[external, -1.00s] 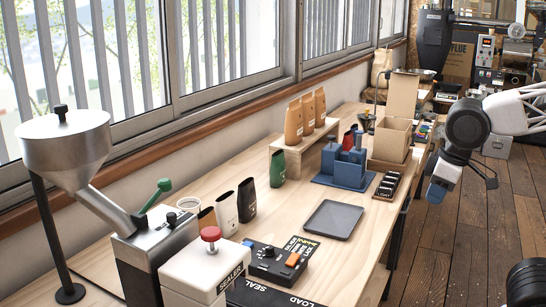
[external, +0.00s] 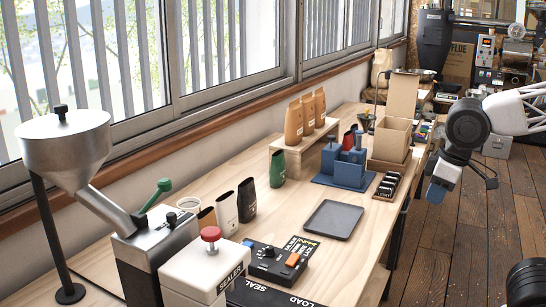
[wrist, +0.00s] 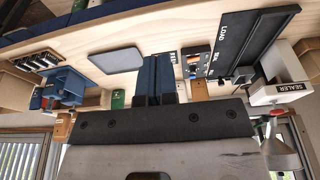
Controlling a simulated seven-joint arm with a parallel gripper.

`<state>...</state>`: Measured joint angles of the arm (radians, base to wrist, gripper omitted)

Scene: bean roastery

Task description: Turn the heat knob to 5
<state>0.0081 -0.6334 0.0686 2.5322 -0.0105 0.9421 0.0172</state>
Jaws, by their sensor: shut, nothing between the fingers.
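A black control box (external: 258,264) stands on the bench beside the white sealer, with a dark round knob (external: 268,252) and an orange switch (external: 292,259) on top. I cannot read the knob's setting, and I cannot tell for sure that it is the heat knob. The box also shows in the wrist view (wrist: 195,62), small and right of the fingers. My gripper (external: 436,194) hangs over the floor side of the bench, well apart from the box. Its blue fingers (wrist: 160,78) are shut and empty in the wrist view.
The white sealer (external: 205,268) with a red knob stands left of the box. A dark tray (external: 333,219), a blue fixture (external: 345,165) and several bags stand farther along the bench. A metal hopper (external: 66,148) rises at left. Bare bench top lies around the tray.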

